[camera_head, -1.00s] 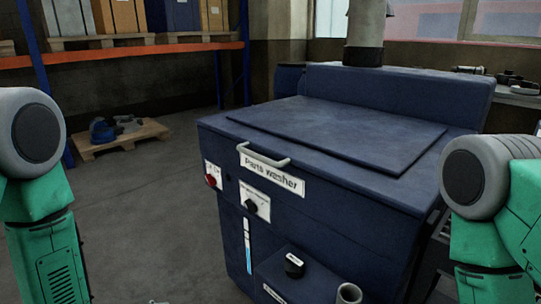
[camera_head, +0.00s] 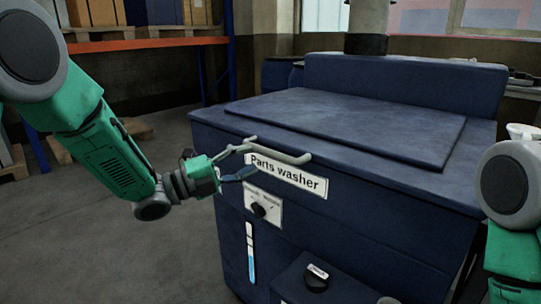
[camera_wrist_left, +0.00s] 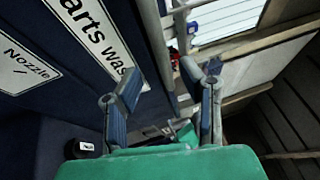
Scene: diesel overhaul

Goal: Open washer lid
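The dark blue parts washer (camera_head: 335,225) stands in front of me with its flat lid (camera_head: 360,122) shut. A pale bar handle (camera_head: 288,156) sits on the lid's front edge, above the "Parts washer" label. My left gripper (camera_head: 244,160) is open at the handle's left end. In the left wrist view, the fingers of the left gripper (camera_wrist_left: 166,88) are spread, and the handle bar (camera_wrist_left: 155,45) runs down between them. I cannot tell whether they touch it. My right arm shows at the right edge, but its gripper is out of view.
A lower box with a black knob (camera_head: 316,278) juts out below. A pallet rack (camera_head: 150,43) stands behind left.

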